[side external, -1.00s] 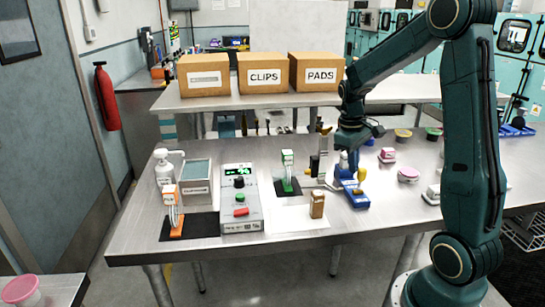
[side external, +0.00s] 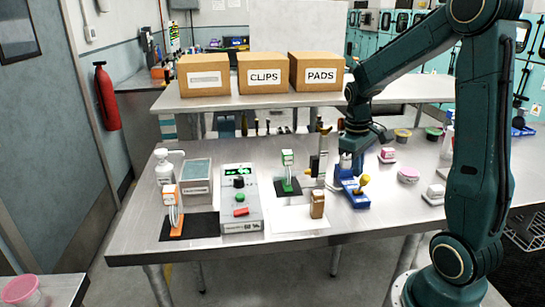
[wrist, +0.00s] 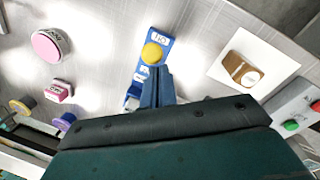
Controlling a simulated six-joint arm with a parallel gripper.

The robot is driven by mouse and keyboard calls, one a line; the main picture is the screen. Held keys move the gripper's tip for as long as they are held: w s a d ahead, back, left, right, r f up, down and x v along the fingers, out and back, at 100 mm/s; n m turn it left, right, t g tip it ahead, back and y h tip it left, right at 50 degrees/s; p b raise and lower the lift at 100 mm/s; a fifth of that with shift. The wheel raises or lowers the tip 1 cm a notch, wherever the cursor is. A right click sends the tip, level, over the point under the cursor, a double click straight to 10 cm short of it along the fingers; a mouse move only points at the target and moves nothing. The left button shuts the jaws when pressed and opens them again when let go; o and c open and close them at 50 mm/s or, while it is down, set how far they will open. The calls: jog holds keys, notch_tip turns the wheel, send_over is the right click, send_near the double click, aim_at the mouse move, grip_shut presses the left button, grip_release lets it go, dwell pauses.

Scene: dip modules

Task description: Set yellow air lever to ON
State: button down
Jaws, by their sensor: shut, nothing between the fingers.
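The air lever is a blue base (side external: 356,201) with a yellow ball knob (side external: 364,181), on the steel table right of centre in the side view. In the wrist view the yellow knob (wrist: 151,53) leans toward the base end with a white label (wrist: 161,40), which appears to read ON upside down. My gripper (wrist: 152,70) is shut and empty, its blue fingers just behind the knob. Whether they touch it I cannot tell. In the side view my gripper (side external: 349,172) is low over the base. It hides part of the base's other end.
A pink round button (side external: 408,175) and a white-topped one (side external: 434,194) are to the right.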

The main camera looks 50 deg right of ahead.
jog(key=shift+s+a, duration=0.25)
jog(key=shift+s, duration=0.1)
jog(key=shift+r, duration=0.15)
notch_tip(320, 180, up, 10)
jog(key=a, duration=0.2)
jog(key=shift+a+f, duration=0.2)
jog(key=shift+a, duration=0.1)
dwell(0.3)
jog(key=shift+s, duration=0.1)
jog(key=s+a+n+t, duration=0.1)
jog(key=s+a+t, duration=0.2)
jog(key=a, duration=0.6)
jog(key=s+a+r+n+t+y, duration=0.1)
jog(key=s+a+t, duration=0.2)
jog(key=a, duration=0.6)
jog(key=shift+s+a+r+t, duration=0.15)
jog(key=shift+s+t, duration=0.15)
jog(key=shift+s, duration=0.7)
